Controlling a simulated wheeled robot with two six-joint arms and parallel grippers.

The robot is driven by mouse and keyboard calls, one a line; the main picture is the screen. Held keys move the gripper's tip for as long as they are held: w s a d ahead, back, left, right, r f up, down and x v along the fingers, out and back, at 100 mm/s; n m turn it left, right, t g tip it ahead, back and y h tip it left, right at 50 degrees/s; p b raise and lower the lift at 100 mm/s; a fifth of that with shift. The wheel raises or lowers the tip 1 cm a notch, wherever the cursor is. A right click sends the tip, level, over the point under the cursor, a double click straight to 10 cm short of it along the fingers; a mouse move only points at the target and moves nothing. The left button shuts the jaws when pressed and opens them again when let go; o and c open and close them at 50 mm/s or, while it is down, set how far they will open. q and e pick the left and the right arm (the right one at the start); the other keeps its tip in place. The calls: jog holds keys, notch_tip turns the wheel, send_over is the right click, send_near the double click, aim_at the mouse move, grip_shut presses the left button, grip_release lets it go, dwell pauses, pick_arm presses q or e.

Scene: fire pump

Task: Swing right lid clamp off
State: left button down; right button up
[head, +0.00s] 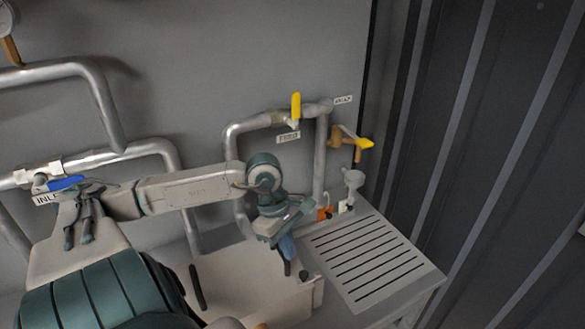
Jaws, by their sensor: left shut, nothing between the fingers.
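A beige box with a pale lid (235,272) stands below the pipes at the bottom centre. My left gripper (288,258) points down just left of this piece, above the right part of the lid. Its fingers are shut with nothing between them. I cannot tell whether they touch the clamp. My right gripper is out of view.
A slatted grey panel (365,262) lies right of the box. Grey pipes (319,160) with yellow valve handles (296,106) run along the wall. A blue valve handle (66,184) is at left.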

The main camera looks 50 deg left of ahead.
pick_arm(q)
jog(key=shift+p+x, duration=0.45)
jog(key=shift+x, duration=1.65)
